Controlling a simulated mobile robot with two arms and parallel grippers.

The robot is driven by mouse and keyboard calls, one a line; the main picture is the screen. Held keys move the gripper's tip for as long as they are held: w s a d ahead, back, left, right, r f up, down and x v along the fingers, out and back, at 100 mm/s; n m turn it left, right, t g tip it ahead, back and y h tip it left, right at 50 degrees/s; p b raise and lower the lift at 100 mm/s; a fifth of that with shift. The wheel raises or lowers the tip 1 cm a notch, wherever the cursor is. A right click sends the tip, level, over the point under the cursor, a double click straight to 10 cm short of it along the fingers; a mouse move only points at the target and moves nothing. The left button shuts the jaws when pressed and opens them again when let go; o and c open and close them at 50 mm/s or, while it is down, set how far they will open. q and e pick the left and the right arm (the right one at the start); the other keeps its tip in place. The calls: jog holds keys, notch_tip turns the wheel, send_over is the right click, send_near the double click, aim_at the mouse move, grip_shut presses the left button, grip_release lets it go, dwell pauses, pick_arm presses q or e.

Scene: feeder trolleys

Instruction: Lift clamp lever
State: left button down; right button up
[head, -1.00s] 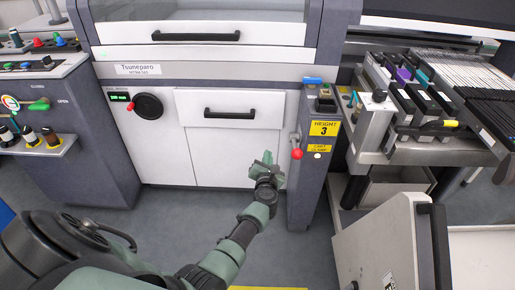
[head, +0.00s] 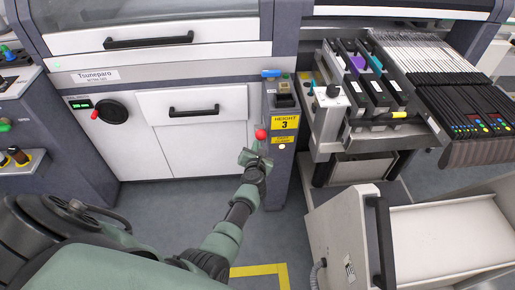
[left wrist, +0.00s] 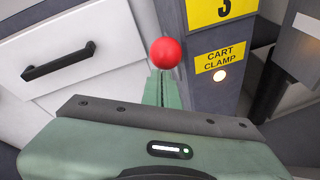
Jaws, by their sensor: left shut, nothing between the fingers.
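The clamp lever shows as a red ball knob (head: 260,134) on the left side of the grey post, beside the yellow CART CLAMP label (head: 284,139). The knob also shows in the left wrist view (left wrist: 166,52); its shaft is hidden there. My left gripper (head: 252,159) is shut and empty, its green fingers just below the knob. In the left wrist view the closed fingers (left wrist: 162,90) point up at the knob and appear to meet its underside; contact cannot be told for certain. My right gripper is not in view.
The white machine front with black drawer handles (head: 194,111) stands behind and left. A small lit lamp (left wrist: 221,76) is under the label. A feeder trolley (head: 330,118) stands right of the post. Floor is clear around the arm.

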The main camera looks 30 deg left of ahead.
pick_arm(q)
jog(key=shift+w+a+r+p, duration=0.2)
jog(key=shift+w+r+p, duration=0.2)
jog(key=shift+r, duration=0.2)
jog(key=shift+w+a+r+p, duration=0.15)
jog(key=shift+w+r+p, duration=0.2)
jog(key=shift+r, duration=0.2)
jog(key=shift+w+a+r+p, duration=0.15)
jog(key=shift+r, duration=0.2)
jog(key=shift+w+a+r+p, duration=0.15)
jog(key=shift+r, duration=0.2)
notch_tip(320, 180, up, 18)
jog(key=p, duration=1.7)
send_over(256, 134)
jog(key=s+d, duration=0.1)
jog(key=s, duration=0.2)
jog(key=shift+w+d+r, duration=0.15)
